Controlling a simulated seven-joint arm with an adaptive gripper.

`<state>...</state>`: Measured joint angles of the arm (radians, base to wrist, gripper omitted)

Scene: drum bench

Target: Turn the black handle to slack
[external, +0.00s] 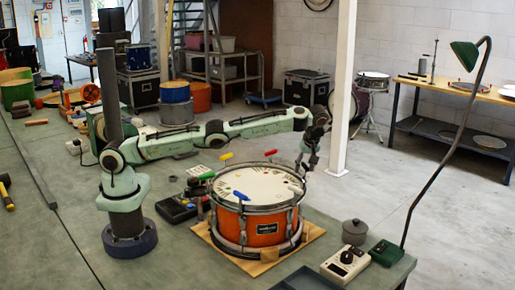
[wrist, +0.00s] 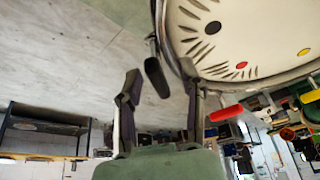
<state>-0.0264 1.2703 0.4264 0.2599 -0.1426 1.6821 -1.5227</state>
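The orange drum (external: 262,232) stands on a wooden board, with coloured handles around its rim. In the wrist view, the black handle (wrist: 157,78) sticks out past the rim, close to a black dot on the drumhead (wrist: 240,30). My gripper (wrist: 160,68) is open. The handle shows between its two fingers, with a gap on each side; whether it is at fingertip depth I cannot tell. In the external view, my gripper (external: 308,160) is at the drum's far right edge, and the black handle cannot be made out clearly there.
Neighbouring handles are red (external: 271,153), yellow (external: 226,156) and green (external: 207,175); the red handle also shows in the wrist view (wrist: 227,113). A grey pot (external: 355,233) and a dial box (external: 345,265) stand right of the drum. Open floor lies beyond the bench edge.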

